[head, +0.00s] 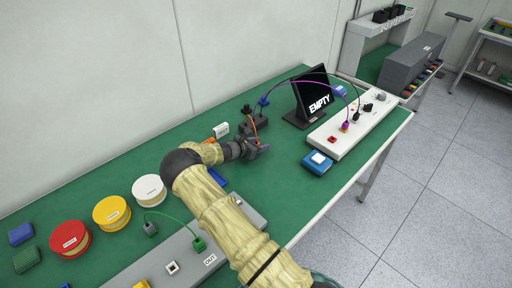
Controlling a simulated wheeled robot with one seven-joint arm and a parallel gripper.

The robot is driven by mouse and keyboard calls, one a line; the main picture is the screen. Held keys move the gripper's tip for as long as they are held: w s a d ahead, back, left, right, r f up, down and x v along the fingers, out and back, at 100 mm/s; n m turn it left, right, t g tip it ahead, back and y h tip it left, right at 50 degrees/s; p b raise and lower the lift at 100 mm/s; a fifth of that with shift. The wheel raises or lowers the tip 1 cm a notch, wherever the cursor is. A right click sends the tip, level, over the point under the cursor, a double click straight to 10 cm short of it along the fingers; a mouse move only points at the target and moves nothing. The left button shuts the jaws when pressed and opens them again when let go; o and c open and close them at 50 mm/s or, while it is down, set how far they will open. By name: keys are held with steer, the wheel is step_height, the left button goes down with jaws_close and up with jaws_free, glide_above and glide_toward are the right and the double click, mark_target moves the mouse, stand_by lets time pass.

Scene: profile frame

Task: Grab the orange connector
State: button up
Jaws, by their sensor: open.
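My gripper (260,148) is over the green bench in the middle of the head view, with open jaws pointing right. An orange cable (256,128) curves down from the dark block (256,122) to beside my jaws. The orange connector itself is hard to make out; its end of the cable is small and partly hidden by my gripper. I cannot tell whether it lies between the jaws. A small orange piece (209,141) also shows behind my wrist.
A black "EMPTY" screen (312,98) and a white panel (350,130) with purple and black cables stand right. A blue box (317,162) sits near the front edge. Red, yellow and white spools (70,238) stand left. A grey panel (180,256) lies under my arm.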

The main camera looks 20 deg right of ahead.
jaws_close()
step_height(320, 180, up, 10)
steer(key=shift+b, duration=0.45)
stand_by(0.6)
